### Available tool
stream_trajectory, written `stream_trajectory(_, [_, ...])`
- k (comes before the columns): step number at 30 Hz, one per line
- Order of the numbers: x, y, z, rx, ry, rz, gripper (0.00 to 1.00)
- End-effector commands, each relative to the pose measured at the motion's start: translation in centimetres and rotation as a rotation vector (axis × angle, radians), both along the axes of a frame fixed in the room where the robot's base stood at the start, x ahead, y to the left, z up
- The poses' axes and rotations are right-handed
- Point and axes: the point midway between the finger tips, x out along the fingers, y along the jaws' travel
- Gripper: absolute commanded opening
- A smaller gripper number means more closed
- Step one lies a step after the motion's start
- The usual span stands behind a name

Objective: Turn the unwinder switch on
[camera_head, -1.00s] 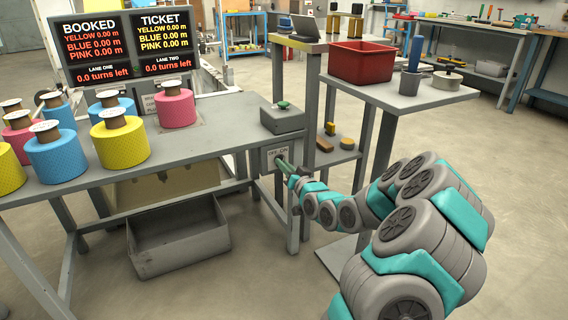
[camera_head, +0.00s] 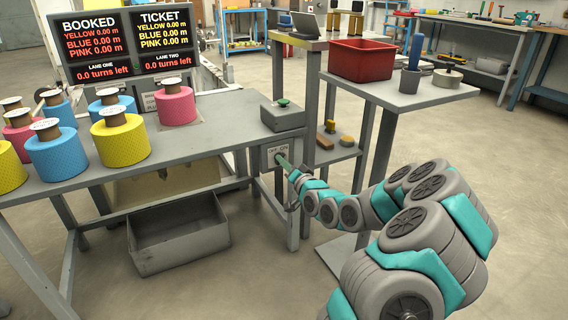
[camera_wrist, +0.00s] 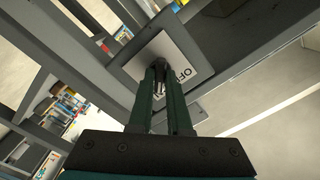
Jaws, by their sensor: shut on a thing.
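The unwinder switch is on a pale plate (camera_head: 276,153) marked OFF and ON, fixed to the front of the grey bench near its right leg. The plate also shows in the wrist view (camera_wrist: 182,58), tilted. My gripper (camera_head: 282,160) is at the plate, reaching in from the right. In the wrist view its two dark green fingers (camera_wrist: 160,70) are close together on the small dark switch lever (camera_wrist: 160,76). The fingers hide most of the lever and part of the lettering, so I cannot tell which way it is set.
A grey box with a green button (camera_head: 283,110) stands on the bench (camera_head: 205,146) above the plate. Yellow, blue and pink rolls stand further left. An open grey bin (camera_head: 180,240) is below. A side table (camera_head: 425,97) with a red tub (camera_head: 361,61) stands at right.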

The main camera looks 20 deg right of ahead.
Motion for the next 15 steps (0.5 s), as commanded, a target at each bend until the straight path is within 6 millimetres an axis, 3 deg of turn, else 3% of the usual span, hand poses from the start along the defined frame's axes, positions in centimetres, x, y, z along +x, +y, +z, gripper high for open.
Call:
stream_trajectory(5, [-0.01, 0.0, -0.08, 0.001, 0.001, 0.0, 0.0])
stream_trajectory(6, [-0.01, 0.0, -0.08, 0.001, 0.001, 0.0, 0.2])
stream_trajectory(13, [-0.01, -0.01, -0.05, 0.0, 0.001, 0.0, 0.45])
stream_trajectory(15, [-0.01, -0.01, -0.03, 0.0, 0.001, -0.001, 0.46])
